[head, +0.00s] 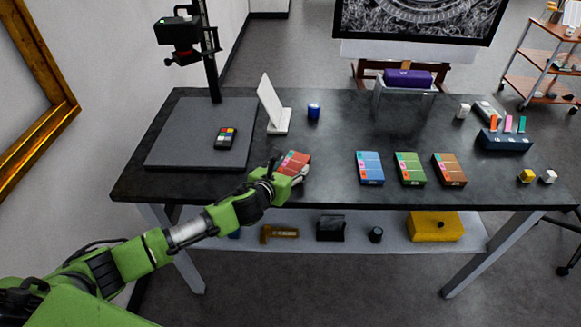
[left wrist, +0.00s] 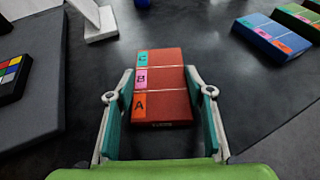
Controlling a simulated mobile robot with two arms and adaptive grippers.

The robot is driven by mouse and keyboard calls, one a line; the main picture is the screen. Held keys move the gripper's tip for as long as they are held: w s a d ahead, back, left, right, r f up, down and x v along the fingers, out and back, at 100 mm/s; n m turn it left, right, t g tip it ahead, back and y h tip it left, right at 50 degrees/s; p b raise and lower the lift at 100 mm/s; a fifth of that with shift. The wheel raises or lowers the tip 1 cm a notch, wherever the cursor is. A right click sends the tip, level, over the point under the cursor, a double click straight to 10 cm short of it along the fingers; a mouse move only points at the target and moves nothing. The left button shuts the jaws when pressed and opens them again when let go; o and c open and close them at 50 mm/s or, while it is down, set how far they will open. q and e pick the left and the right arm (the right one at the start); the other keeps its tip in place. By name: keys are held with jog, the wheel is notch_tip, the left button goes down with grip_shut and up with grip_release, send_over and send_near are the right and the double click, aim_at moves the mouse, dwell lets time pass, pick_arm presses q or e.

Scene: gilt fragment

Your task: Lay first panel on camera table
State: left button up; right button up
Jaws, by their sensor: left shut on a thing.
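A red panel (head: 295,160) with teal, pink and orange tabs lettered C, B and A is at the table's front left. It also shows in the left wrist view (left wrist: 168,84), between the two fingers. My left gripper (head: 289,172) is shut on its sides. I cannot tell whether the panel touches the table or hangs just above it. The flat grey camera table (head: 180,150) lies left of the panel, under a black camera (head: 180,38) on a column. A small colour checker (head: 226,138) lies on it. My right gripper is not in view.
Blue (head: 369,167), green (head: 410,168) and orange-brown (head: 449,169) panels lie to the right on the dark table (head: 335,145). A white tilted stand (head: 272,105) and a blue cup (head: 314,111) stand behind the gripper. Much of the camera table is bare.

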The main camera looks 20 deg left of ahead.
pick_arm(q)
jog(key=o, duration=1.2)
jog(key=shift+f, duration=0.1)
jog(key=shift+c, duration=0.2)
jog(key=shift+r, duration=0.2)
jog(key=v, duration=1.2)
